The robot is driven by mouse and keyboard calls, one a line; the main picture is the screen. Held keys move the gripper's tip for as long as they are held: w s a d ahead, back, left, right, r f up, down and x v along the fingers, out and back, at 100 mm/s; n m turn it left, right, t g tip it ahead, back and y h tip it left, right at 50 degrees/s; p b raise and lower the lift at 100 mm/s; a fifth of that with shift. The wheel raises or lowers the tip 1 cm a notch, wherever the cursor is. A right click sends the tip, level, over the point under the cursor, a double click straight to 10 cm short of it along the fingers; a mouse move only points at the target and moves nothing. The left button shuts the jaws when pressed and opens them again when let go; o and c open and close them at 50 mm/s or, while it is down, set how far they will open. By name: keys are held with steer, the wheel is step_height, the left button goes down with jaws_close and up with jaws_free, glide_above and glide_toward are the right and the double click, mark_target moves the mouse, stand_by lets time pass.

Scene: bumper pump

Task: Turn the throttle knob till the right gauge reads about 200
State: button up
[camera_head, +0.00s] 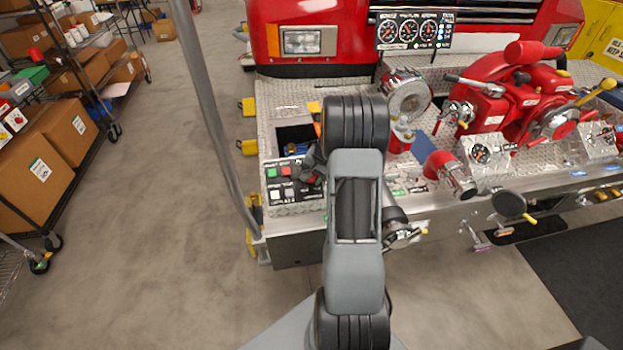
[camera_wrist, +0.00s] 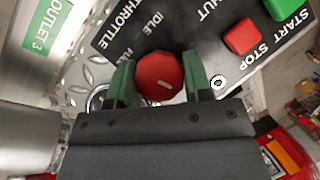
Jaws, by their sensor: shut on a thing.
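The round red throttle knob (camera_wrist: 160,76), with a pale mark on its face, sits on the black panel (camera_wrist: 207,50) lettered THROTTLE, IDLE and SHUT in the wrist view. My gripper (camera_wrist: 158,68) has one green finger on each side of the knob and is shut on it. The arm largely hides the knob in the head view. The gauge panel (camera_head: 413,48) at the top of the head view holds three dials.
A red STOP button (camera_wrist: 242,38) and a green START button (camera_wrist: 290,8) lie close to my gripper. Shelves with boxes (camera_head: 55,135) stand at left.

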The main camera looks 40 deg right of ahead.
steer(key=m+b, duration=0.1)
steer(key=m+t+b, duration=0.1)
steer(key=b, duration=0.1)
steer(key=m+t+b, duration=0.1)
steer(key=m, duration=0.1)
steer(key=shift+f+y+b, duration=0.25)
steer(key=shift+y+b, duration=0.05)
steer(key=m+t+b, duration=0.2)
steer(key=m+b, duration=0.2)
steer(key=shift+s+m, duration=0.1)
steer(key=shift+m, duration=0.2)
steer(key=m+t+h+b, duration=0.1)
steer(key=m+b, duration=0.2)
steer(key=shift+t+b, duration=0.3)
steer(key=shift+t, duration=0.1)
steer(key=shift+r+m+t+h+b, duration=0.15)
steer(key=shift+m+t+h+b, duration=0.45)
steer(key=shift+m+b, duration=1)
steer(key=shift+r+m, duration=0.15)
steer(key=shift+m, duration=0.45)
steer(key=o, duration=0.6)
steer(key=shift+o, duration=0.2)
steer(key=a+p+v, duration=0.1)
steer(key=p+v, duration=0.1)
steer(key=v, duration=1.1)
steer(key=shift+s+d, duration=0.4)
steer(key=shift+r, duration=0.15)
